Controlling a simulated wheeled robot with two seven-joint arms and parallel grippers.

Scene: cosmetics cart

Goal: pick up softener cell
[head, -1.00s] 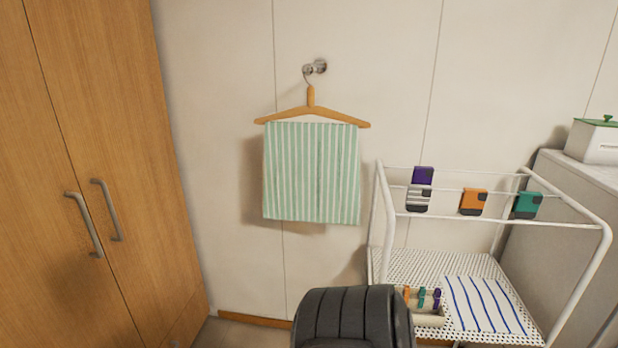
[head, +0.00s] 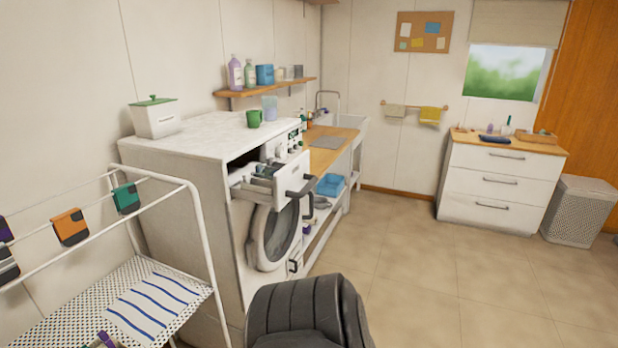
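The washing machine (head: 190,190) stands left of the middle in the head view, with its detergent drawer (head: 292,183) pulled out at the top front. Small compartments or inserts (head: 262,172) show inside the drawer, but they are too small to tell which is the softener cell. The round door (head: 272,238) is below the drawer. Neither of my grippers is in view.
A sink counter (head: 328,150) lies beyond. The floor (head: 410,280) at the right is clear.

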